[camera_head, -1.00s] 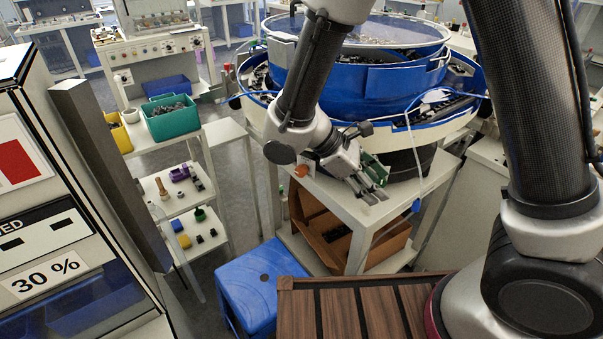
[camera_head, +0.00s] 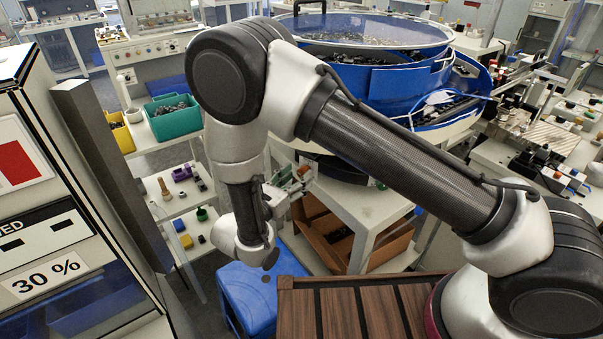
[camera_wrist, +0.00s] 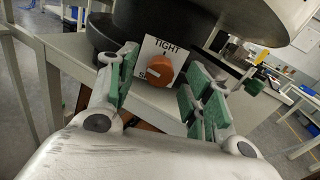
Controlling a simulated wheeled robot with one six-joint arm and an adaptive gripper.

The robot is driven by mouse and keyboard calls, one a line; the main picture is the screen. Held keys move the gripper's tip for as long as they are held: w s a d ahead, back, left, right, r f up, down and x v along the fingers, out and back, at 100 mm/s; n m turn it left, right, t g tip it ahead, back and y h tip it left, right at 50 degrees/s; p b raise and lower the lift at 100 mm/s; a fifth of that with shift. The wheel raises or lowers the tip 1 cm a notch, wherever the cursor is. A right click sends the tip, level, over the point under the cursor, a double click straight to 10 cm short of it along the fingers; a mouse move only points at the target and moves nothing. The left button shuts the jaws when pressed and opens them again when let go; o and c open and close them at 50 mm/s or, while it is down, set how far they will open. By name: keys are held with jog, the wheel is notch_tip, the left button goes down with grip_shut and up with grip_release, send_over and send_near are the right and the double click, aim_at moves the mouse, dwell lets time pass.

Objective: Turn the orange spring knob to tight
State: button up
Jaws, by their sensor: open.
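The orange spring knob (camera_wrist: 159,69) sits on a white card (camera_wrist: 171,50) marked TIGHT at the top. A second label at the card's lower left is mostly covered by the knob. A pale mark on the knob appears to point to the lower left, away from TIGHT. My gripper (camera_wrist: 163,70) is open, with green-padded fingers to the left and right of the knob, not visibly touching it. In the head view my gripper (camera_head: 292,184) is at the near left corner of the feeder's stand, and the knob (camera_head: 303,170) shows small beside it.
The blue bowl feeder (camera_head: 385,75) rises behind the knob on a white stand (camera_head: 362,215). A cardboard box (camera_head: 385,250) is on the stand's lower shelf. A blue stool (camera_head: 246,300) stands below my wrist. A shelf with a green bin (camera_head: 173,120) is at left.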

jog(key=shift+x, duration=1.45)
jog(key=c, duration=1)
